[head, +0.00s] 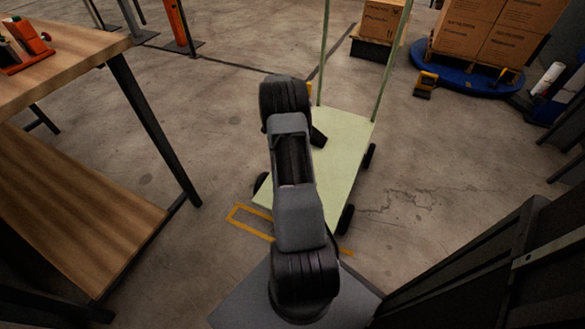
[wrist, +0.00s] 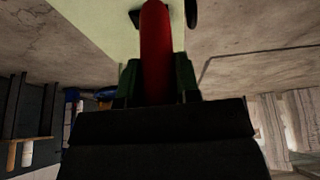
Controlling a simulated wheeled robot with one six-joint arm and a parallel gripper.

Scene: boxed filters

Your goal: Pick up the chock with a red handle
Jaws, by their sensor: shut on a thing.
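A red handle (wrist: 156,50) runs down the middle of the wrist view. My gripper (wrist: 158,84) is shut on it, with a dark finger on each side.
A pale green cart (head: 343,150) with upright poles stands under my arm. A wooden workbench (head: 75,50) on the left bears a red-orange tool (head: 28,40). A yellow and black object (head: 425,84) lies on the floor near boxes on a blue pallet (head: 455,75). Dark shelving is at right.

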